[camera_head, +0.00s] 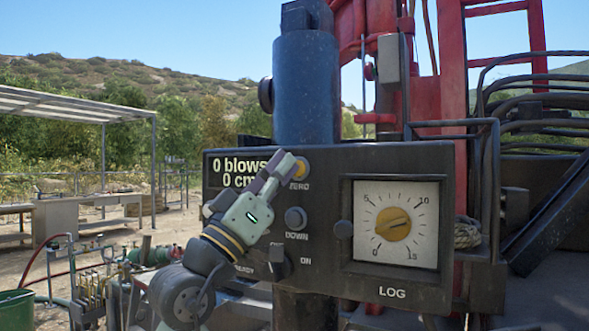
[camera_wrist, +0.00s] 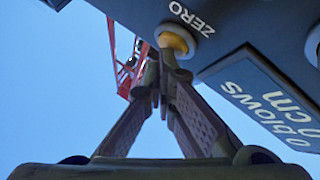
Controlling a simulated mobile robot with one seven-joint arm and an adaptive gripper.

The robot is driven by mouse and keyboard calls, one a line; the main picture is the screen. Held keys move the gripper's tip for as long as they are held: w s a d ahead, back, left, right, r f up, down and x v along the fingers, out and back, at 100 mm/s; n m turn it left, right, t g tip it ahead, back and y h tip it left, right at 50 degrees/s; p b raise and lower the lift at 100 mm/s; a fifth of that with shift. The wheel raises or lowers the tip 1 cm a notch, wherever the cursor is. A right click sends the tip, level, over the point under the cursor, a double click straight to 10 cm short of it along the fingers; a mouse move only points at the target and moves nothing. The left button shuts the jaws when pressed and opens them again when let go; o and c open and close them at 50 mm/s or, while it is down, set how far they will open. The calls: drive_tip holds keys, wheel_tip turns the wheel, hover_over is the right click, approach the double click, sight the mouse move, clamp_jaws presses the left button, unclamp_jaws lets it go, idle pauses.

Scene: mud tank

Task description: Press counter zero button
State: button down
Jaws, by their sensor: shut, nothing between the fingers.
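The counter's ZERO button (camera_head: 301,170) is a yellow, round button on the dark control panel (camera_head: 330,258), right of the display (camera_head: 236,172) that reads "0 blows, 0 cm". My gripper (camera_head: 290,164) is shut and empty, with its fingertips at the button's left side. In the wrist view the button (camera_wrist: 175,40) sits right at the tips of my gripper (camera_wrist: 165,58), which hide part of it. The tips look to be touching it or very close; how far it is pressed I cannot tell.
A LOG dial (camera_head: 393,224) with a yellow knob is on the panel's right. A blue cylinder (camera_head: 304,90) and red rig frame (camera_head: 440,80) rise behind. Open air lies left of the panel.

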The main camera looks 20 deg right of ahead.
drive_tip(key=shift+s+a, duration=0.6)
drive_tip(key=shift+a, duration=0.15)
drive_tip(key=s+a, duration=0.1)
drive_tip(key=a, duration=0.1)
drive_tip(key=s+a+b, duration=0.1)
drive_tip(key=s+a, duration=0.1)
idle(0.5)
idle(0.6)
